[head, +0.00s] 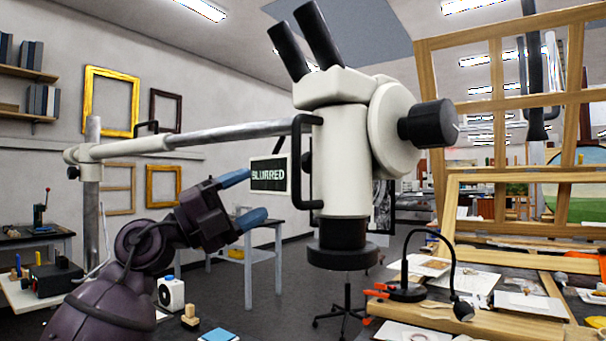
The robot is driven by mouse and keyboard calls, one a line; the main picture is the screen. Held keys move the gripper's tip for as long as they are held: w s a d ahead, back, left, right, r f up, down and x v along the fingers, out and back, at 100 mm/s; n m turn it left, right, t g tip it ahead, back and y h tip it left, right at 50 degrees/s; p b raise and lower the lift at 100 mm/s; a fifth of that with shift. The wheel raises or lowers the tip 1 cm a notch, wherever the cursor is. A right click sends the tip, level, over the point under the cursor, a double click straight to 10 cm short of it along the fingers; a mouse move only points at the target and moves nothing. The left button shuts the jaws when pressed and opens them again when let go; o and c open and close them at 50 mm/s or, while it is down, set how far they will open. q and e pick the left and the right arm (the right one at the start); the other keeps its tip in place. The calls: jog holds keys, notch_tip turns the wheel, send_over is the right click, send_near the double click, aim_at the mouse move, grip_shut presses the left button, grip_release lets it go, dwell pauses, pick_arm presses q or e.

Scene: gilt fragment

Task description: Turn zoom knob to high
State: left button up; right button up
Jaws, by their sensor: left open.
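A white stereo microscope (342,150) with black eyepieces hangs on a horizontal boom arm (200,137) in the middle of the head view. A large black knob (430,124) with a pale mark sits on its right side; I take it to be the zoom knob. A sign (268,175) beside the body reads "BLURRED". My left gripper (243,198) is open and empty, its blue fingertips just left of the microscope, apart from the knob, with the microscope body between them. My right gripper is not in view.
A black handle (302,165) stands out from the microscope's left side. Wooden frames (520,60) rise close on the right. A bench (470,325) at lower right holds a black gooseneck lamp (408,290) and papers. A stool (345,315) stands on the floor behind.

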aim_at(303, 166)
pick_arm(q)
jog(key=b+x, duration=0.1)
jog(key=x, duration=0.8)
jog(key=shift+w+d+r+b, duration=0.2)
jog(key=shift+d+r+b, duration=0.1)
jog(key=shift+b, duration=0.1)
jog(key=shift+w+d+r, duration=0.15)
jog(key=shift+d+r, duration=0.25)
jog(key=shift+d, duration=0.15)
jog(key=c, duration=0.9)
